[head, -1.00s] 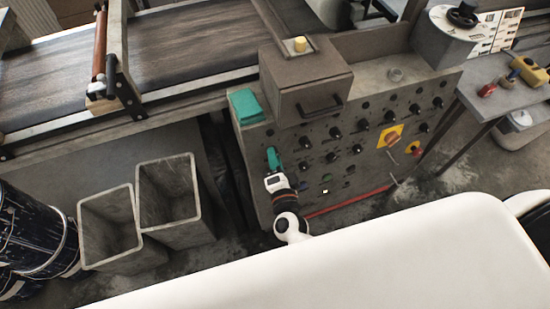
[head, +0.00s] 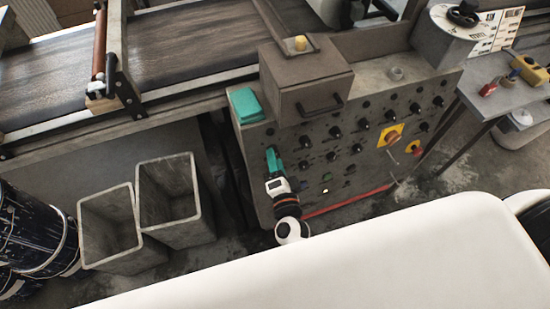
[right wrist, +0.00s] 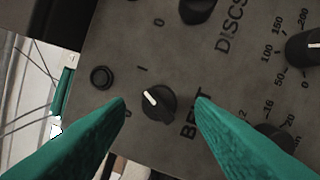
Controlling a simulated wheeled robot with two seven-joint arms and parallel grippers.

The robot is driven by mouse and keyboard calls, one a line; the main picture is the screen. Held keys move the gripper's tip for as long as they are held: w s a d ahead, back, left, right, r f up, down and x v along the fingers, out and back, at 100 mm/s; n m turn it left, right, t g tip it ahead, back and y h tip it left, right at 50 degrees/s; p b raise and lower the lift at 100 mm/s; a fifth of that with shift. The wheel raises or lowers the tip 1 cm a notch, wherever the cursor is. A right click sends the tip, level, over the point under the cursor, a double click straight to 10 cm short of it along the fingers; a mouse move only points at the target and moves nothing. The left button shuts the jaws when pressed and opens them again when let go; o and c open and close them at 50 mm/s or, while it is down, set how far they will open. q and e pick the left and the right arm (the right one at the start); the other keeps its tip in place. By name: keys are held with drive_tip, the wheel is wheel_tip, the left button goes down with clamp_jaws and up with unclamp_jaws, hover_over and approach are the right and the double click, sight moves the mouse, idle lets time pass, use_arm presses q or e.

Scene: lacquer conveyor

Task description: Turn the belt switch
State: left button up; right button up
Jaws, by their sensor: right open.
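The belt switch (right wrist: 158,102) is a round black knob with a white pointer mark, on the grey control panel (head: 330,175). The word BELT is printed beside it, with a 0 and an I mark near it. The white mark points to the upper left in the right wrist view. My right gripper (right wrist: 160,99) has green fingers, open, one on each side of the knob. I cannot tell whether they touch it. In the head view, my right gripper (head: 273,155) is at the panel's left part and hides the knob. My left gripper is not in view.
A small black button (right wrist: 102,77) is close to the left finger. Two grey bins (head: 112,228) stand left.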

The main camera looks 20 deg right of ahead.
drive_tip(key=s+a+b, duration=0.1)
drive_tip(key=s, duration=0.9)
drive_tip(key=shift+s+r, duration=0.3)
drive_tip(key=shift+r, duration=0.05)
drive_tip(key=shift+a+f, duration=0.1)
drive_tip(key=s+f+n+g+y, duration=0.1)
drive_tip(key=s+f+n+g, duration=0.25)
drive_tip(key=f, duration=0.55)
drive_tip(key=s+f+n+g+y, duration=0.2)
drive_tip(key=s+f+n, duration=0.15)
drive_tip(key=f, duration=0.55)
drive_tip(key=s+f+n+g+y, duration=0.1)
drive_tip(key=s+f+n+g, duration=0.15)
drive_tip(key=f+n, duration=0.45)
drive_tip(key=s+d+f+n+g+h, duration=0.2)
drive_tip(key=s+d+f+g, duration=0.6)
drive_tip(key=s+d+f, duration=0.4)
drive_tip(key=s+f+n, duration=0.1)
drive_tip(key=s+f, duration=0.1)
drive_tip(key=s, duration=0.2)
drive_tip(key=shift+f+n, duration=0.3)
